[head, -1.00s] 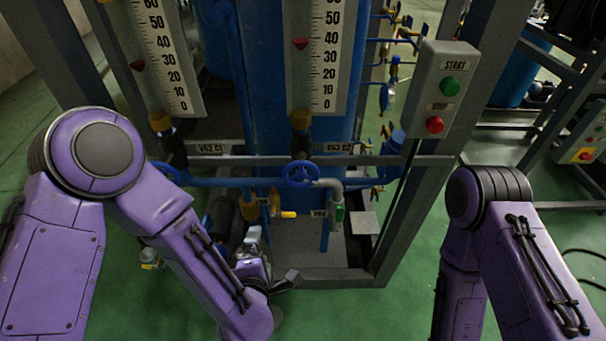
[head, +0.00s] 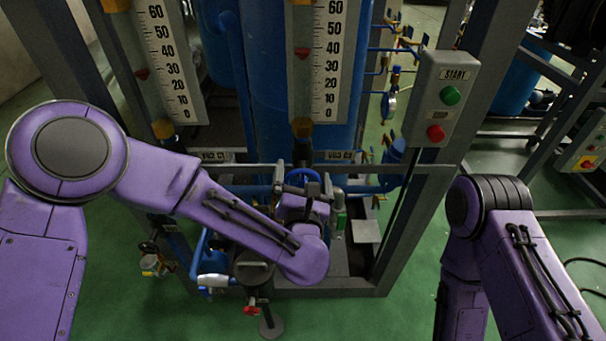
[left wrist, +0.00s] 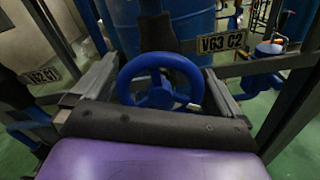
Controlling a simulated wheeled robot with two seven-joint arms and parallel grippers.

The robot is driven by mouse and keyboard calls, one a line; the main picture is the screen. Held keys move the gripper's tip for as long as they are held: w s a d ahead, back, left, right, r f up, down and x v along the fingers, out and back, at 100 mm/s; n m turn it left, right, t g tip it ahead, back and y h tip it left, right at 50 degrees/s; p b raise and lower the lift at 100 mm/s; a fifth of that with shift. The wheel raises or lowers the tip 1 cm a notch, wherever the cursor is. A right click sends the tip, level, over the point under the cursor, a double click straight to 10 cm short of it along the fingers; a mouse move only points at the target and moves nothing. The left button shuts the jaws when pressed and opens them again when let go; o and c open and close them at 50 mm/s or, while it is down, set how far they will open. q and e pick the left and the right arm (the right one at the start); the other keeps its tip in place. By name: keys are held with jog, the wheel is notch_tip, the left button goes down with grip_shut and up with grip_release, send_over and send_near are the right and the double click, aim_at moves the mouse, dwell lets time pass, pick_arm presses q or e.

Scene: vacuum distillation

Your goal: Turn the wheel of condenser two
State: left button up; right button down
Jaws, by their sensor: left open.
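The blue wheel (head: 303,172) sits on the pipework below the right-hand scale, near a label (left wrist: 222,42) that reads V63 C2 or similar. In the left wrist view the wheel (left wrist: 157,95) stands upright in the middle, its ring and hub clear to see. My left gripper (head: 303,183) is at the wheel. Its two grey fingers (left wrist: 160,90) are open, one on each side of the wheel, with a gap to the ring visible. The lower part of the wheel is hidden by the gripper body. My right gripper is out of view; only its arm shows.
A grey horizontal bar (head: 420,168) of the frame runs behind my gripper. A START box (head: 442,98) with green and red buttons is on the right post. Two scales (head: 327,60) hang above the wheel. Another label (left wrist: 42,76) is at the left.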

pick_arm(q)
jog(key=shift+c, duration=0.3)
jog(key=c, duration=0.8)
jog(key=shift+f+m, duration=0.1)
jog(key=shift+m, duration=0.2)
jog(key=m+b, duration=0.1)
jog(key=m, duration=0.3)
jog(key=shift+m, duration=0.3)
jog(key=m, duration=0.3)
jog(key=shift+d, duration=0.1)
jog(key=shift+m, duration=1.8)
